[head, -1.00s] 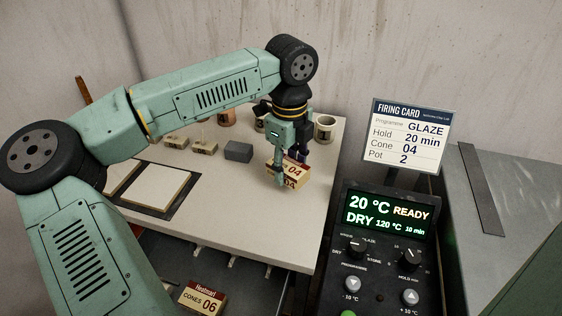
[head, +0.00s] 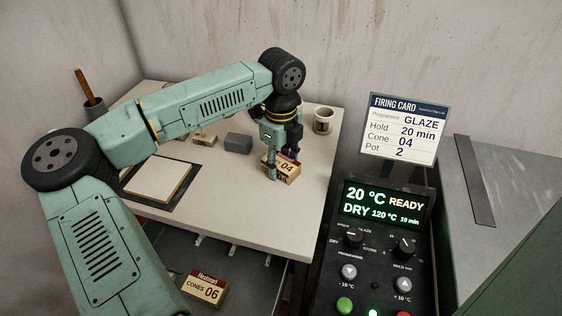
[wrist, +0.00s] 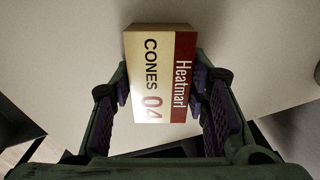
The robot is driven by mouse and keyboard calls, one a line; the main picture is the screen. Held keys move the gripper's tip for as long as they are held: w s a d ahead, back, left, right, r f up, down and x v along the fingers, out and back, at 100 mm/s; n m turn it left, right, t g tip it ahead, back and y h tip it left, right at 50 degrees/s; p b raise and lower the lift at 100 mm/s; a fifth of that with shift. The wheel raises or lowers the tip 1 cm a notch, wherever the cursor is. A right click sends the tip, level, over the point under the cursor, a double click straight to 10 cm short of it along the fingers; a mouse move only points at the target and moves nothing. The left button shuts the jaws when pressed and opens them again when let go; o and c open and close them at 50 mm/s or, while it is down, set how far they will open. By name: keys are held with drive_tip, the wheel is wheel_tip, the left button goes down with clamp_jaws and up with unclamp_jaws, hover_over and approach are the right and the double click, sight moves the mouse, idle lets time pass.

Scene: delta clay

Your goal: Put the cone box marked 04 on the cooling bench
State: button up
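The cone box marked 04 (head: 282,167), cream and dark red, is at the right part of a pale-topped table (head: 225,205). In the wrist view the box (wrist: 160,75) shows "Heatmarl CONES 04" and sits between the two purple finger pads. My gripper (head: 281,162) points down with a finger on each side of the box, and the pads appear to touch it. I cannot tell whether the box rests on the tabletop or is slightly above it. No label shows which surface is the cooling bench.
A cone box marked 06 (head: 205,288) lies on a lower shelf. A cup (head: 323,119), small grey blocks (head: 238,143) and a framed pale slab (head: 160,182) are on the table. A control panel (head: 380,240), firing card (head: 403,128) and grey surface (head: 510,190) stand right.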

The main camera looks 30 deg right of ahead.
sight(281, 161)
drive_tip(key=o, duration=0.4)
drive_tip(key=shift+r, duration=0.1)
drive_tip(key=shift+r+p, duration=0.25)
drive_tip(key=shift+p, duration=0.15)
wheel_tip(281, 161, up, 12)
drive_tip(key=b, duration=0.2)
drive_tip(key=shift+f+b, duration=0.15)
drive_tip(key=shift+b, duration=0.15)
